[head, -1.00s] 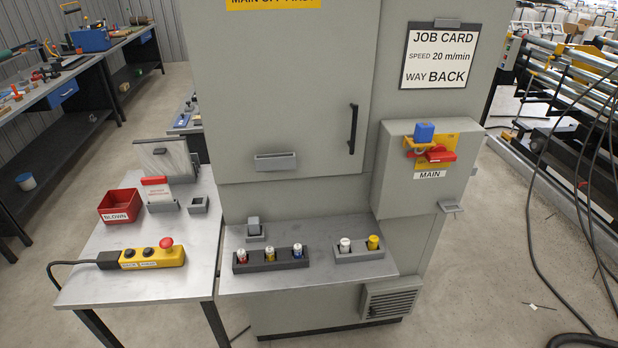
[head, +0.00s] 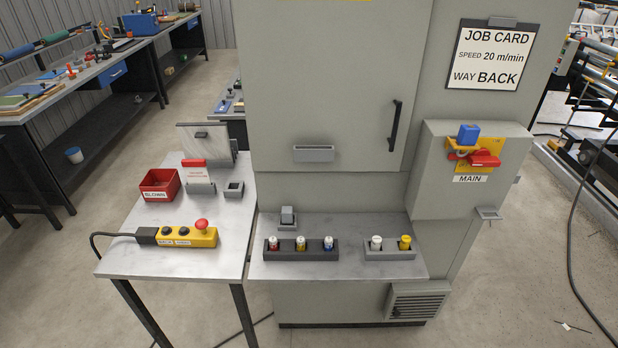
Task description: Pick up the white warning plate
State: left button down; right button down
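The white warning plate (head: 198,176) with a red top band stands upright in a small grey holder (head: 201,188) on the left side table. It is between the red bin and a small empty-looking grey square holder. Its small print is too fine to read. Neither of my grippers is in the head view.
The side table (head: 222,224) also holds a red bin (head: 160,185), a yellow button box (head: 187,237) with a cable, and a grey tilted panel (head: 212,138) behind the plate. The cabinet shelf (head: 340,268) at right carries fuse racks (head: 300,247). Floor in front is open.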

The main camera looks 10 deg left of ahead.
aim_at(196, 171)
jog(key=j, duration=1.1)
jog(key=j+z, duration=0.1)
jog(key=j, duration=0.45)
jog(key=j+z, duration=0.1)
jog(key=j, duration=0.45)
jog(key=j+z, duration=0.1)
jog(key=j, duration=0.45)
jog(key=k+j+z, duration=0.1)
jog(key=j, duration=0.4)
jog(key=k+j+z, duration=0.1)
jog(key=j, duration=0.45)
jog(key=k+j+z, duration=0.1)
jog(key=j, duration=0.4)
jog(key=j+z, duration=0.25)
jog(key=j, duration=0.85)
jog(key=i+j, duration=0.15)
jog(key=j, duration=0.2)
jog(key=i+j+z, duration=0.15)
jog(key=j, duration=0.2)
jog(key=i+j, duration=0.15)
jog(key=j, duration=0.2)
jog(key=l+z, duration=0.05)
